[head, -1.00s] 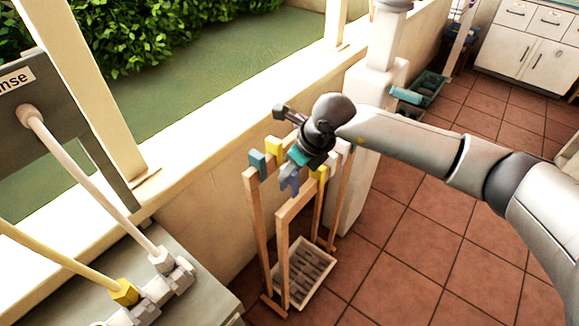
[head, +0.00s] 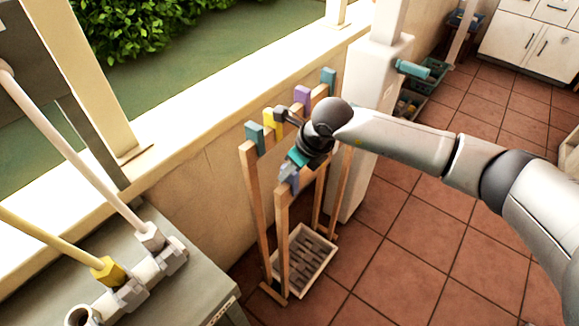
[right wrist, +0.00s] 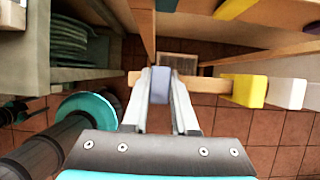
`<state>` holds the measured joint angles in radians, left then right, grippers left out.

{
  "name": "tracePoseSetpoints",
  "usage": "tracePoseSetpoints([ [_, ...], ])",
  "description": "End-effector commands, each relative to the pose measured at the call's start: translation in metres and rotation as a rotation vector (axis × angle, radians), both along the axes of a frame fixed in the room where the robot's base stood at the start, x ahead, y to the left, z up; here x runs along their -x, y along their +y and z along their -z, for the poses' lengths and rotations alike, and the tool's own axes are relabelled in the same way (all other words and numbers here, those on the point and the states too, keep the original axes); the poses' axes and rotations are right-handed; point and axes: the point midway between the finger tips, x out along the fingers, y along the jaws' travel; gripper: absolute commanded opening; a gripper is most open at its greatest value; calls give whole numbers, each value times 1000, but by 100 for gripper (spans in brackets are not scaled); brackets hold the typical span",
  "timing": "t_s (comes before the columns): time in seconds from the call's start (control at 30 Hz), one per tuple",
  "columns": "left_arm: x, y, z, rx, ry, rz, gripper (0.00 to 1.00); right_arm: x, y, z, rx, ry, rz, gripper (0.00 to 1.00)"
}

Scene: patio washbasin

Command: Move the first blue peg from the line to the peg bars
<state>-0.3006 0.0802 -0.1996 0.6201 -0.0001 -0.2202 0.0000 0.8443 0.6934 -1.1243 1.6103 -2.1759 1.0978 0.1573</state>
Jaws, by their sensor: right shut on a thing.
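My right gripper (head: 290,170) is shut on a light blue peg (head: 287,178) at the near left end of the front bar of the wooden peg rack. In the right wrist view the blue peg (right wrist: 161,88) sits between the fingers and overlaps the front bar (right wrist: 212,85) near its end. I cannot tell whether it is fully seated. A yellow peg (right wrist: 249,91) and a white peg (right wrist: 285,94) are further right on that bar. The back bar carries a teal peg (head: 254,136), a yellow peg (head: 268,122), a purple peg (head: 302,96) and another teal peg (head: 328,77). My left gripper is out of view.
A grey slatted tray (head: 303,260) lies under the rack. A low wall (head: 215,165) stands behind it, and a white pillar (head: 375,85) is at its far end. A grey table with pipe fittings (head: 148,240) is at left. Tiled floor (head: 430,250) is open at right.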

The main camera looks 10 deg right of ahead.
Motion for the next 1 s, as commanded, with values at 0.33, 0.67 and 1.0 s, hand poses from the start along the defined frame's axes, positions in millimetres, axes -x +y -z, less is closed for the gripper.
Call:
tracePoseSetpoints([
  [0.33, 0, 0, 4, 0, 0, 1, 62, 0, 0, 4, -1, -1, 0, 0],
  [0.67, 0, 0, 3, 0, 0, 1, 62, 0, 0, 4, -1, -1, 0, 60],
  [1.0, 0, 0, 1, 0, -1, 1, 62, 0, 0, 0, -1, -1, 0, 61],
])
